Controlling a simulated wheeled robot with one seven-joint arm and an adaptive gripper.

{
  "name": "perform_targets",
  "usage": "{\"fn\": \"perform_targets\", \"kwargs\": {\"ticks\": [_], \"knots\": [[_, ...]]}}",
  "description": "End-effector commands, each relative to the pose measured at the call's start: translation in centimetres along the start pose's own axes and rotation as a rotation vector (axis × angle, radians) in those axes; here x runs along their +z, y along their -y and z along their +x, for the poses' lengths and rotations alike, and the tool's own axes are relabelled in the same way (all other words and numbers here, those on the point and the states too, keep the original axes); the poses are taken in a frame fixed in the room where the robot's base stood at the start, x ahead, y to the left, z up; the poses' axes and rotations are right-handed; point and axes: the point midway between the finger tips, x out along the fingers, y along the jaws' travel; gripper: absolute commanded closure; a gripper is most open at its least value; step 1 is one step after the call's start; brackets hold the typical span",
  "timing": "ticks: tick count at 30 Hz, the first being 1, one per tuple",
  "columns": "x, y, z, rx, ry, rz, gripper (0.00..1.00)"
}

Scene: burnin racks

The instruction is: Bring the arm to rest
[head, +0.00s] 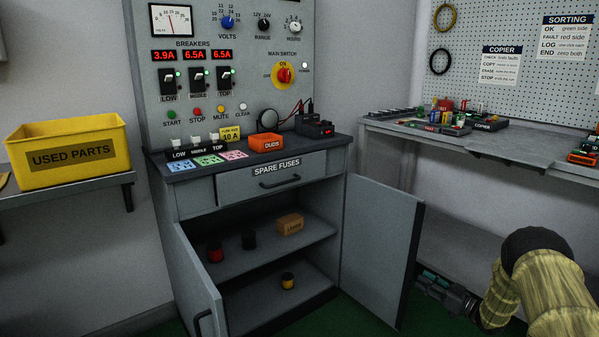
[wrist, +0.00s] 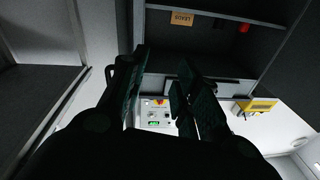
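My arm in a yellow checked sleeve comes in at the lower right of the head view. My gripper (head: 428,283) is low, just right of the cabinet's open right door (head: 385,250). In the wrist view my gripper (wrist: 163,72) has its two dark fingers spread apart, with nothing held between them. Part of a panel (wrist: 155,113) shows in the gap, further off. The fingertips are partly dark and hard to make out in the head view.
The cabinet (head: 250,165) stands open, with a box (head: 290,224) and spools on its shelves. The left door (head: 200,285) also sticks out. A workbench (head: 480,147) is above my gripper at right. A yellow bin (head: 70,150) stands on the left shelf.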

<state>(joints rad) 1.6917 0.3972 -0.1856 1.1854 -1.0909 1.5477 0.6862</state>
Motion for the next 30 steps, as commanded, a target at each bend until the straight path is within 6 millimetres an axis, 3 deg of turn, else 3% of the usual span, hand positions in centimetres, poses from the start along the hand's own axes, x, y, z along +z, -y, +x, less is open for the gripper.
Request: {"fn": "perform_targets", "kwargs": {"ticks": [1,8,15,22,30], "knots": [[2.2,1.3,0.3,0.054,0.019,0.029,0.69],[11.7,7.1,-0.7,0.301,0.167,0.132,0.69],[20.9,16.2,-5.2,0.507,0.422,0.234,0.69],[26.7,26.2,-11.8,0.633,0.700,0.311,0.69],[29.4,38.3,-21.1,0.716,1.040,0.381,0.69]]}}
